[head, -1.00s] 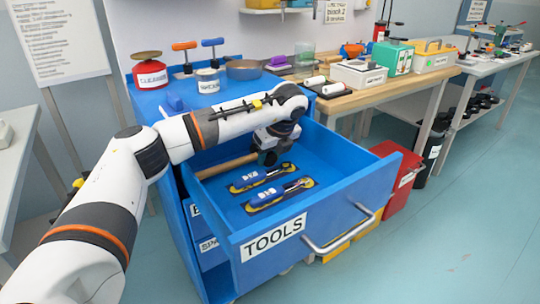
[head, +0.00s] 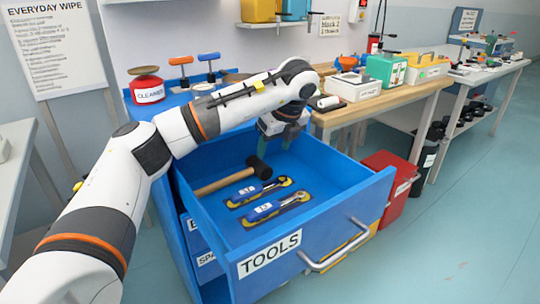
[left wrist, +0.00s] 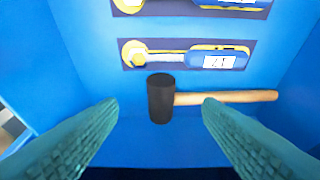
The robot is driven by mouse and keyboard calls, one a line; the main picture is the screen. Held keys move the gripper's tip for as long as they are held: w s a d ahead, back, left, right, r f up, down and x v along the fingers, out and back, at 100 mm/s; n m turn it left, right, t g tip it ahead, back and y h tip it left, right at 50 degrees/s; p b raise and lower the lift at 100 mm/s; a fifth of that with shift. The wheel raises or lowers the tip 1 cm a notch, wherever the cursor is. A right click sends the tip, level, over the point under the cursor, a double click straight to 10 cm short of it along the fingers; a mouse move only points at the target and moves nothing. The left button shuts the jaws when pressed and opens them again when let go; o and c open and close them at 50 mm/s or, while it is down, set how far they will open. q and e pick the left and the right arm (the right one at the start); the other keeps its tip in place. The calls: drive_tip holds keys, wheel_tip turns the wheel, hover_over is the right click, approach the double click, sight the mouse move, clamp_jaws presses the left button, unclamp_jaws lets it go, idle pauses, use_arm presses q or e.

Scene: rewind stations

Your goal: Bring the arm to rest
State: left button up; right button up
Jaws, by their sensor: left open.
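My left arm (head: 215,115) reaches in from the left over an open blue drawer labelled TOOLS (head: 335,215). My left gripper (head: 283,132) is above the back of the drawer, open and empty. In the left wrist view its two green fingers (left wrist: 150,130) stand apart with a mallet (left wrist: 162,98) below and beyond them. The mallet has a black head and a wooden handle and lies in the drawer, and shows in the head view too (head: 228,180). My right gripper is not in view.
Two blue-handled wrenches (head: 258,191) (head: 278,206) lie on yellow-and-dark inlays in the drawer. A red bin (head: 388,185) stands right of it. A cleaner tin (head: 148,90) and clamps sit on the cabinet top. A wooden bench (head: 400,100) with boxes is behind right. Floor at right is clear.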

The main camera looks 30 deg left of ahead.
use_arm(q)
drive_tip(key=shift+v, duration=1)
